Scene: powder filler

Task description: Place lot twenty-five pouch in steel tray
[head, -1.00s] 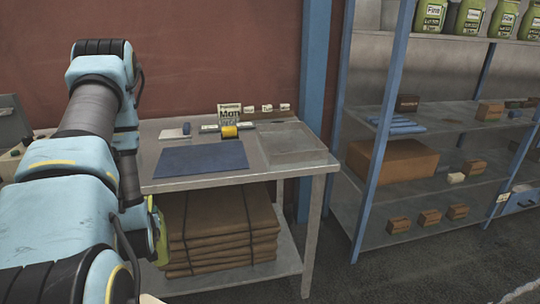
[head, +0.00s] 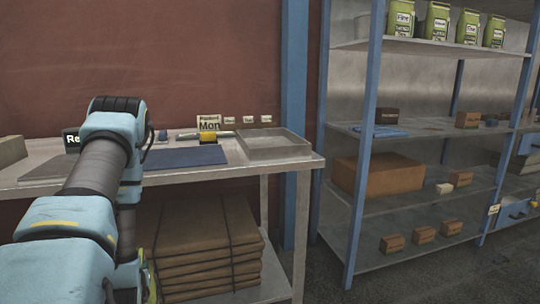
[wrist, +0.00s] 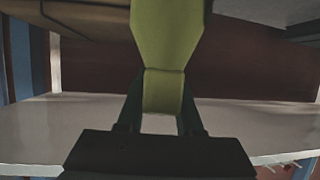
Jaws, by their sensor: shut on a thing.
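My gripper (wrist: 162,118) is shut on a green pouch (wrist: 168,35), gripping its narrow end in the wrist view. In the head view my arm hides the gripper, and only a sliver of the green pouch (head: 151,287) shows beside it, below the tabletop level. Its lot label cannot be read. The steel tray (head: 275,154) is a shallow grey tray at the right end of the table. It looks empty. The pouch is apart from it, to its left and lower in the picture.
The table (head: 306,165) also holds a blue mat (head: 192,157), a yellow roll (head: 208,138) and small sign cards (head: 208,123). Flattened cardboard (head: 205,240) is stacked beneath. A blue post and a shelf rack (head: 364,150) with several green pouches (head: 437,20) stand right.

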